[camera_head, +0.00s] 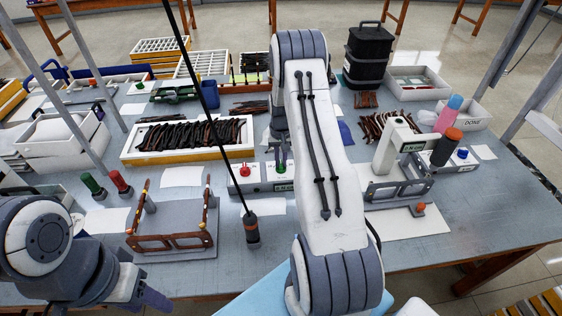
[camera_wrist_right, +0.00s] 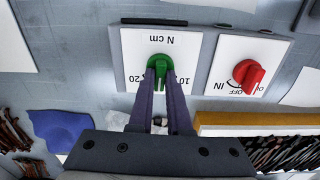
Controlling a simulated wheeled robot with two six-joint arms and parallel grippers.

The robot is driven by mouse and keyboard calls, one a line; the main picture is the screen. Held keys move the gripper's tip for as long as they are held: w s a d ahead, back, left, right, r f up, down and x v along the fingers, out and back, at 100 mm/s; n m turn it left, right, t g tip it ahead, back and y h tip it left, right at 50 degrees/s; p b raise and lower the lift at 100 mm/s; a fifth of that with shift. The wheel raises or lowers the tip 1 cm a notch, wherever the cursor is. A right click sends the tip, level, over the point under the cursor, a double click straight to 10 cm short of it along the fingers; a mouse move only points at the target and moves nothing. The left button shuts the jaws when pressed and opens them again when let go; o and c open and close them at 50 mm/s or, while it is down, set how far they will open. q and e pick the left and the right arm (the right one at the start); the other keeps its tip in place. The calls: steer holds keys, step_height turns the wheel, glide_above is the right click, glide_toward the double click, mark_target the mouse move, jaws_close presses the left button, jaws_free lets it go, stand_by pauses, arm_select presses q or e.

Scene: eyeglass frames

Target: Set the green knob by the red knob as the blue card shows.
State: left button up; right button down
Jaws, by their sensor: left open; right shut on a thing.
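The green knob (camera_wrist_right: 160,66) sits on a white panel marked "N cm" with 10 and 20, upside down in the right wrist view. My right gripper (camera_wrist_right: 162,82) is shut on it, one finger on each side; its ridge runs up and down the picture. The red knob (camera_wrist_right: 248,74) is on the panel beside it, with IN and OFF marks. Both show in the head view, red (camera_head: 244,170) and green (camera_head: 281,167). My left gripper (camera_head: 150,297) is open at the bottom left, away from the panels, partly cut off. I cannot identify the blue card for certain.
A black tool (camera_head: 252,230) hangs on a cable left of my right arm. A frame fixture (camera_head: 170,241) stands at the front left. A white press (camera_head: 395,150) stands at the right. A crumpled blue cloth (camera_wrist_right: 62,130) lies near the panel.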

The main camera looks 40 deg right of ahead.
mark_target(281, 163)
steer(key=shift+n, duration=0.3)
steer(key=c, duration=0.9)
jaws_free()
steer(key=shift+o, duration=0.2)
step_height(281, 163, up, 10)
steer(key=b, duration=0.2)
steer(key=shift+r, duration=0.25)
steer(key=shift+a, duration=0.1)
